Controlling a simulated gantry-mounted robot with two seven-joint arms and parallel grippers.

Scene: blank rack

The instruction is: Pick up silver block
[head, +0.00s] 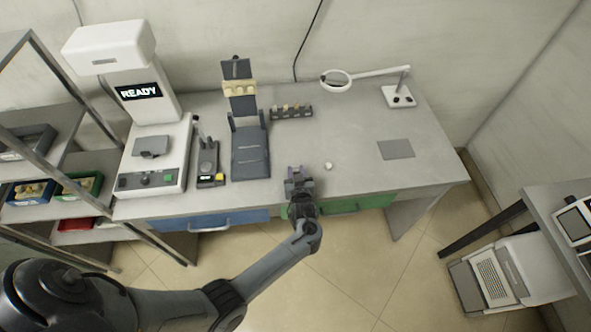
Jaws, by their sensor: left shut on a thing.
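My left gripper (300,186) is at the front middle of the grey table, over its front edge. It is shut on a small grey piece, which looks like the silver block (297,172); the fingers hide most of it. I cannot tell whether the block touches the table top. My right gripper is not in view.
A small whitish round thing (328,166) lies just right of the gripper. A dark stand (250,155) and a small dark device (208,165) are to the left, beside a white machine reading READY (157,155). A dark rack (291,112) stands behind. The table's right is mostly clear around a grey plate (396,149).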

